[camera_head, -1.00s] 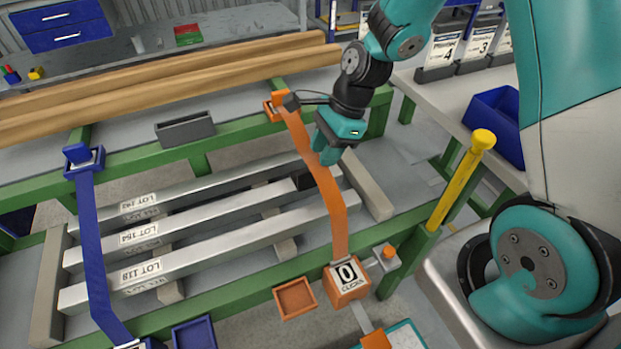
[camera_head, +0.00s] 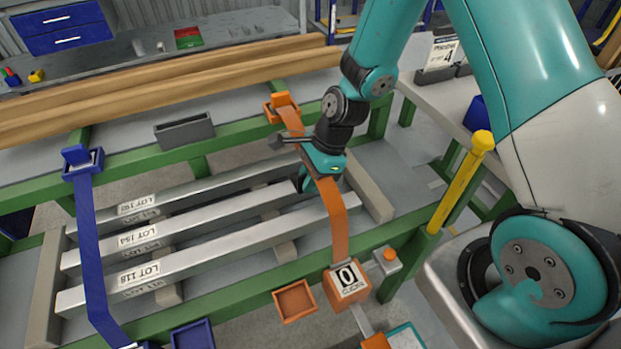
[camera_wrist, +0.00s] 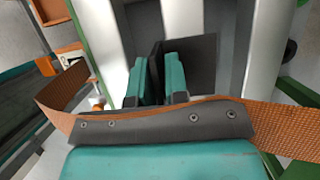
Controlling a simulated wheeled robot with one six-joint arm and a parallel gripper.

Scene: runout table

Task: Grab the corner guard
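The corner guard appears to be a dark angled piece (camera_wrist: 205,62) at the bars, ahead of my fingers in the wrist view. Only a small dark part of it shows beside my gripper in the head view. My gripper (camera_head: 318,184) points down over the bars by the orange strap (camera_head: 338,225). In the wrist view my two teal fingers (camera_wrist: 158,82) stand apart, with a dark upright part of the guard between them. I see no clear sign of a grip on it. The strap (camera_wrist: 62,97) crosses close to the camera, with a grey riveted strip along it.
Several silver bars (camera_head: 190,243) with lot labels lie on the green-framed table. A blue strap (camera_head: 92,245) crosses them at left. An orange ratchet box (camera_head: 347,287) is at the front, with a yellow post (camera_head: 462,180) to the right. Wooden beams (camera_head: 170,82) lie behind.

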